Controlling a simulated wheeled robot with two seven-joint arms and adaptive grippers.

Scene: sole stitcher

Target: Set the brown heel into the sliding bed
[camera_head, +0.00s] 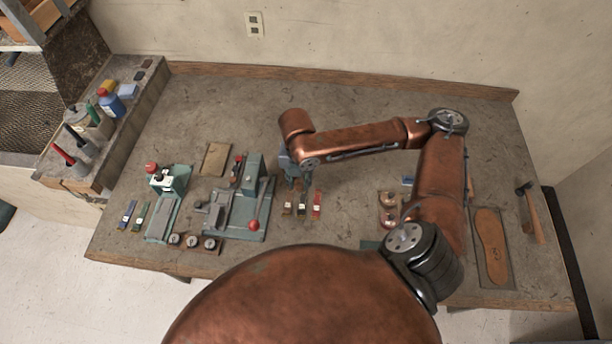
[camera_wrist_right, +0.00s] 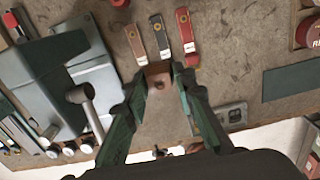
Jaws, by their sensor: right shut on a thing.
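In the right wrist view, my right gripper (camera_wrist_right: 160,78) is shut on a small brown block with a dark round spot, which I take for the brown heel (camera_wrist_right: 158,70). It is held between the fingertips, above the grey bench. In the head view my right gripper (camera_head: 292,176) is just right of the green machine (camera_head: 254,180), and the heel is not clear there. The machine has a flat grey bed (camera_head: 216,208) and a red-ball lever; I cannot tell which part slides. In the wrist view the machine (camera_wrist_right: 45,85) is left of the heel, apart from it. My left gripper is not in view.
Brown, grey and red strips (camera_head: 302,208) lie beside my gripper. Rounded brown pieces (camera_head: 388,200), a sole (camera_head: 491,243) and a hammer (camera_head: 530,205) are right. The bench's back is clear.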

